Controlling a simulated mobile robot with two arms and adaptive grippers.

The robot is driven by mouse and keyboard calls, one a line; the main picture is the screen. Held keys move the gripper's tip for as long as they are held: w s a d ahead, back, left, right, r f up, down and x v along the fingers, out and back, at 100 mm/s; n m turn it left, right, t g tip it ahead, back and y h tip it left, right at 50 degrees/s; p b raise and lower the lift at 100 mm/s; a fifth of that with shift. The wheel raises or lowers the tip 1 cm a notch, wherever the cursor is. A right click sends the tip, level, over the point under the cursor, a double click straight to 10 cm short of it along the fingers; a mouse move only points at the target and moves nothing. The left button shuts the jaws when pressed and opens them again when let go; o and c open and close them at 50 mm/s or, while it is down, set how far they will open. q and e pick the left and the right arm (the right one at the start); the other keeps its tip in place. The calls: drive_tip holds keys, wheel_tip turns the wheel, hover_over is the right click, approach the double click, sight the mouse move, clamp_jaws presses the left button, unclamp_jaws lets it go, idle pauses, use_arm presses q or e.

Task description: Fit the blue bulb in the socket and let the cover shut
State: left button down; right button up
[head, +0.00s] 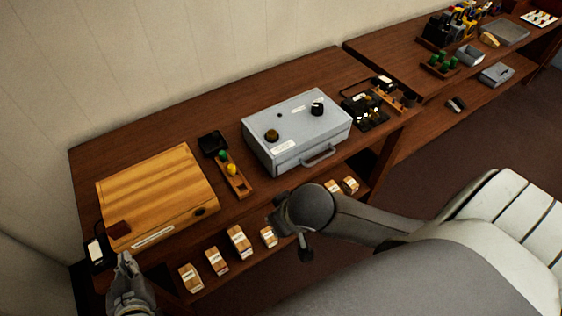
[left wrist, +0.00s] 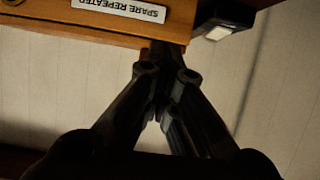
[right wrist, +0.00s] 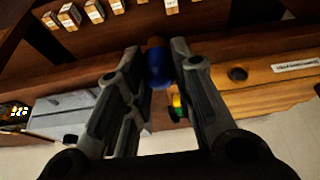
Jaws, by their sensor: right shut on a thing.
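The blue bulb (right wrist: 159,76) is between the fingers of my right gripper (right wrist: 160,58), with its brownish end showing above the blue globe. In the head view my right gripper (head: 278,216) is in front of the grey box, largely hidden by my wrist; the bulb is hidden there. My left gripper (head: 124,264) is at the front left corner of the wooden box (head: 150,185). Its fingertips come together in the left wrist view (left wrist: 166,58), with nothing visible between them. The wooden box has a dark round spot (head: 199,211) at its front right; I cannot tell whether this is the socket.
A grey box (head: 290,130) with knobs and a front handle stands right of a small rack (head: 236,182) holding green and yellow bulbs. Small labelled boxes (head: 239,240) line the lower shelf. A black device (head: 97,252) stands left of the wooden box.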

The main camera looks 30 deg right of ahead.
use_arm(q)
drive_tip(key=w, duration=0.4)
drive_tip(key=shift+w+f+b, duration=0.1)
drive_tip(key=shift+w+b, duration=0.2)
drive_tip(key=shift+w, duration=0.05)
use_arm(e)
drive_tip(key=shift+w+f, duration=0.1)
drive_tip(key=shift+f, duration=0.25)
use_arm(q)
drive_tip(key=shift+w, duration=0.4)
idle(0.4)
